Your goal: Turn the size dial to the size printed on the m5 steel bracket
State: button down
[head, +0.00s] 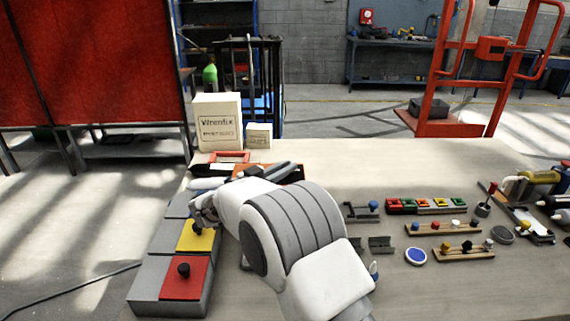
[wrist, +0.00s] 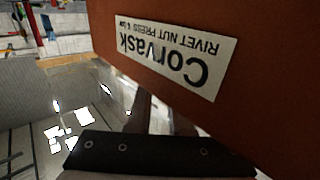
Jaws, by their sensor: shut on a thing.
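In the wrist view, the two fingers of my gripper (wrist: 162,110) reach in under the edge of an orange-brown press body (wrist: 255,110). Its white label (wrist: 175,55) reads "Corvask RIVET NUT PRESS" and appears upside down. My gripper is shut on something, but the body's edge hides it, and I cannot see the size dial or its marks. In the head view, my white arm covers much of the press, which shows as orange and black parts. Grey brackets (head: 380,244) lie on the table right of my arm; no printed size is readable, so I cannot pick out the m5 one.
Grey blocks with a yellow plate (head: 197,236) and a red plate (head: 183,281), each with a black knob, line the table's left edge. Cartons (head: 217,120) stand behind. Small racks (head: 428,229), a blue-topped disc (head: 415,256) and tools fill the right side.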

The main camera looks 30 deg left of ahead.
jog(key=shift+m+h, duration=0.4)
jog(key=shift+h, duration=0.2)
jog(key=c, duration=0.8)
grip_release()
jog(key=v, duration=1.7)
jog(key=shift+s+a+r, duration=0.1)
jog(key=shift+a+r, duration=0.15)
jog(key=shift+r, duration=0.05)
